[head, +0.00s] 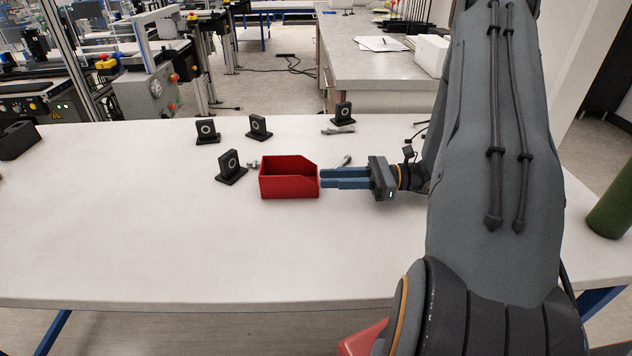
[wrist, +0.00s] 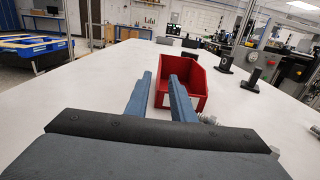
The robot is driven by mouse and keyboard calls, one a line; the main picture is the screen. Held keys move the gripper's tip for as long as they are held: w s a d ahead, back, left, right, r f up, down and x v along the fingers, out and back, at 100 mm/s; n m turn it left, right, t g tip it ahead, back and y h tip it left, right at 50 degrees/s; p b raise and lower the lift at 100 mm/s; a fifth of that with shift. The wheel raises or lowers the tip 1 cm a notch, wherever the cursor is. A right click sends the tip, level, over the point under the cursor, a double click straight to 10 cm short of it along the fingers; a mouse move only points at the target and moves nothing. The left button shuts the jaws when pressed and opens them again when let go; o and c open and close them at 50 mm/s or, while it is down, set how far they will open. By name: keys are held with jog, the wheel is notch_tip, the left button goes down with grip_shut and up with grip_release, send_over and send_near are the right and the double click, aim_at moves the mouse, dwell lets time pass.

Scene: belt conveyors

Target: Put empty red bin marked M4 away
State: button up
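A red open-topped bin (head: 289,187) stands upright on the white table, near its middle. The part of its inside that shows looks empty, and I can read no M4 mark on it. My gripper (head: 322,178) comes in level from the right, its two blue fingers apart and their tips close to the bin's right side. In the wrist view the bin (wrist: 193,76) is just ahead, with the right finger of my gripper (wrist: 160,76) overlapping it. I cannot tell whether the fingers touch the bin or straddle its wall.
Several black stands with round rings, one just left of the bin (head: 231,167), sit on the table (head: 150,245). Small metal parts (head: 338,131) lie behind the bin. A black block (head: 18,140) is at the far left. The table's front is clear.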

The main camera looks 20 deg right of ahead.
aim_at(286, 168)
jog(key=o, duration=0.4)
jog(key=shift+w+d, duration=0.15)
jog(key=shift+d, duration=0.05)
jog(key=shift+c, duration=0.2)
jog(key=o, duration=0.7)
jog(key=w+b, duration=0.1)
jog(key=w+a+r+b, duration=0.1)
jog(key=w+b, duration=0.1)
jog(key=shift+w+a+r, duration=0.2)
jog(key=shift+a, duration=0.2)
jog(key=o, duration=0.7)
jog(key=shift+w+a+f+b, duration=0.15)
jog(key=shift+w+f+b, duration=0.05)
jog(key=shift+w+b, duration=0.3)
jog(key=shift+w+a+f+b, duration=0.1)
jog(key=shift+w+f+b, duration=0.05)
jog(key=shift+w+b, duration=0.35)
jog(key=shift+o, duration=0.3)
jog(key=shift+w+a+f, duration=0.1)
jog(key=shift+f, duration=0.1)
jog(key=shift+a+r, duration=0.1)
jog(key=shift+a, duration=0.2)
jog(key=shift+p+x, duration=0.3)
jog(key=shift+x, duration=0.6)
jog(key=shift+p+x, duration=0.75)
jog(key=shift+x, duration=1.9)
